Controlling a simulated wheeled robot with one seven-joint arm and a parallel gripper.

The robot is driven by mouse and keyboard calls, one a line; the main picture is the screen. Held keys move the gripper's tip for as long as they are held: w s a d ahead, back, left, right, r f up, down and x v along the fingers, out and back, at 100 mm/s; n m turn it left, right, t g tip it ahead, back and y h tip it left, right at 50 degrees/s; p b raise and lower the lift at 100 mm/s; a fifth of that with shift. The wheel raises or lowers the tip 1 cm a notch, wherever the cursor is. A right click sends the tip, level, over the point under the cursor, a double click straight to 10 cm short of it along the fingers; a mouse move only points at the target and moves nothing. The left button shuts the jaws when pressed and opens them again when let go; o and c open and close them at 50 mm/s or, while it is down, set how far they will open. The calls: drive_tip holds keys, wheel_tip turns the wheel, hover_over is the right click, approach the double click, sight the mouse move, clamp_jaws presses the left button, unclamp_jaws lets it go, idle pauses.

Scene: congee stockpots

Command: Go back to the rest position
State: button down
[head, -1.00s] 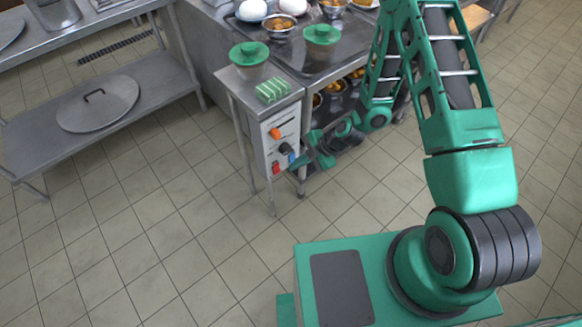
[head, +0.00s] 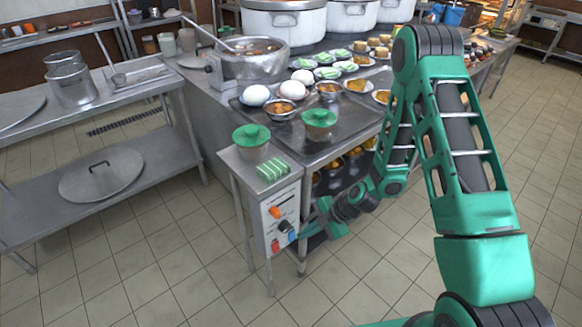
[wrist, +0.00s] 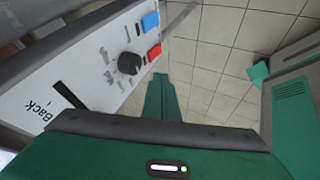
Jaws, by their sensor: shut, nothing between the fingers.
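My green arm is folded on the right of the head view, with my gripper (head: 312,230) low beside the control panel (head: 281,222) at the front of the small side table. In the wrist view my gripper's green fingers (wrist: 161,98) are together with nothing between them. The control panel (wrist: 95,70) is on the left there, with a black knob (wrist: 129,63), a blue switch (wrist: 150,21) and a red switch (wrist: 154,53). The gripper appears apart from the panel, over the tiled floor. The fingertips are small and partly unclear in the head view.
A steel shelf with a round lid (head: 101,174) stands left. Tiled floor (head: 130,265) is clear in front.

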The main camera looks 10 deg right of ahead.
drive_tip(key=s+d+r+m+h, duration=0.35)
drive_tip(key=d+r+m, duration=0.35)
drive_tip(key=d+r, duration=0.4)
drive_tip(key=s+d+r+m+h, duration=0.2)
drive_tip(key=s+d+r+m, duration=0.2)
drive_tip(key=d+r+m, duration=0.5)
drive_tip(key=s+d+r+m+g, duration=0.1)
drive_tip(key=s+d+r+m, duration=0.3)
drive_tip(key=s+r+m, duration=0.2)
drive_tip(key=s+d+r+m+g+h, duration=0.1)
drive_tip(key=s+d+r+m, duration=0.3)
drive_tip(key=s, duration=1)
wheel_tip(320, 180, up, 6)
drive_tip(key=m, duration=0.3)
drive_tip(key=shift+s+d+f+m, duration=0.15)
drive_tip(key=shift+s+d+m, duration=0.05)
drive_tip(key=shift+d+m, duration=0.15)
drive_tip(key=shift+h, duration=0.25)
